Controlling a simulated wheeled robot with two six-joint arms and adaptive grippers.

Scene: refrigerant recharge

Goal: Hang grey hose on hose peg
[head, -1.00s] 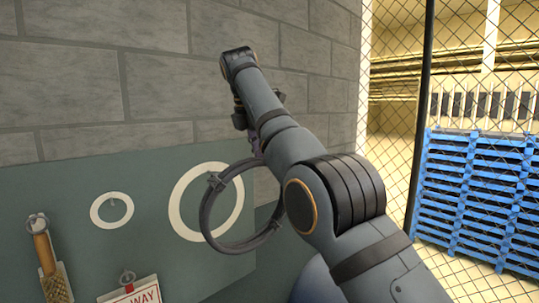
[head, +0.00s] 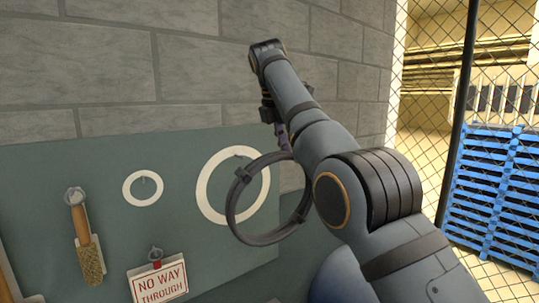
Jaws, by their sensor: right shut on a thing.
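The grey hose (head: 264,239) is a coiled ring hanging from my right gripper (head: 284,137), which is shut on it near its top. The gripper's fingers are small and partly hidden by my arm. The hose is in front of the teal board and overlaps the right part of a large white ring outline (head: 204,190). A small peg (head: 239,155) seems to show at the top of that outline, left of the hose's top. The gap between hose and board cannot be told. My left gripper is out of view.
A mesh fence (head: 490,130) and blue pallets (head: 495,190) are at right.

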